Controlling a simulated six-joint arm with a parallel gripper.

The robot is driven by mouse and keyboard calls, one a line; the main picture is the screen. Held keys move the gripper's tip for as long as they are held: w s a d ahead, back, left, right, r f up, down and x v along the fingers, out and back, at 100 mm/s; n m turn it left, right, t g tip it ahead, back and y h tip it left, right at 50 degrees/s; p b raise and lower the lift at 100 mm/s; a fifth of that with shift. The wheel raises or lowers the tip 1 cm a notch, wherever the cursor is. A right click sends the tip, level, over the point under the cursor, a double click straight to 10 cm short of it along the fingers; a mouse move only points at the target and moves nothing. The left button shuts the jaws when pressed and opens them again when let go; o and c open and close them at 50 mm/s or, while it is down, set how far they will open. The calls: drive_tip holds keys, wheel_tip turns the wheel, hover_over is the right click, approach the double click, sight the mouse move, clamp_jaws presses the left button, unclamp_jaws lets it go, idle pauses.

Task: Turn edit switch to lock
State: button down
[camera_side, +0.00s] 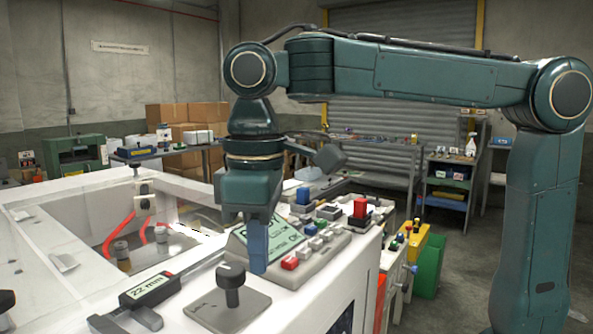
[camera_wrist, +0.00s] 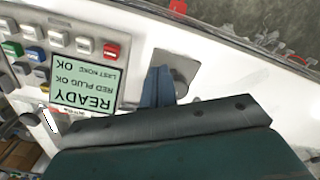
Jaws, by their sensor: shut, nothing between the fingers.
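A black knob (camera_side: 231,282) stands on a grey metal plate (camera_side: 205,312) on the white housing, near its front edge. I take it to be the edit switch, but I cannot read a label or its setting. My gripper (camera_side: 258,268) points down with its blue fingers shut and empty. In the side view the fingertips are just right of and behind the knob; I cannot tell if they touch it. In the wrist view the fingers (camera_wrist: 160,72) stand over the plate (camera_wrist: 176,62), beside the dark knob (camera_wrist: 181,86), which they partly hide.
A control panel with a green display (camera_wrist: 82,82) reading READY and several coloured buttons sits close to the gripper. A caliper-like gauge (camera_side: 148,292) showing 22 mm lies left of the knob. An open well with red tubes (camera_side: 118,232) is further left.

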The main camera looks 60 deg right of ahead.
drive_tip(key=shift+r, duration=0.1)
wheel_tip(320, 180, up, 6)
drive_tip(key=shift+f, duration=0.1)
idle(0.6)
drive_tip(key=shift+s+a+r, duration=0.25)
drive_tip(key=shift+a, duration=0.35)
drive_tip(key=shift+s+a+r, duration=0.25)
drive_tip(key=shift+a, duration=0.3)
drive_tip(key=shift+f, duration=0.15)
drive_tip(key=shift+f, duration=3.35)
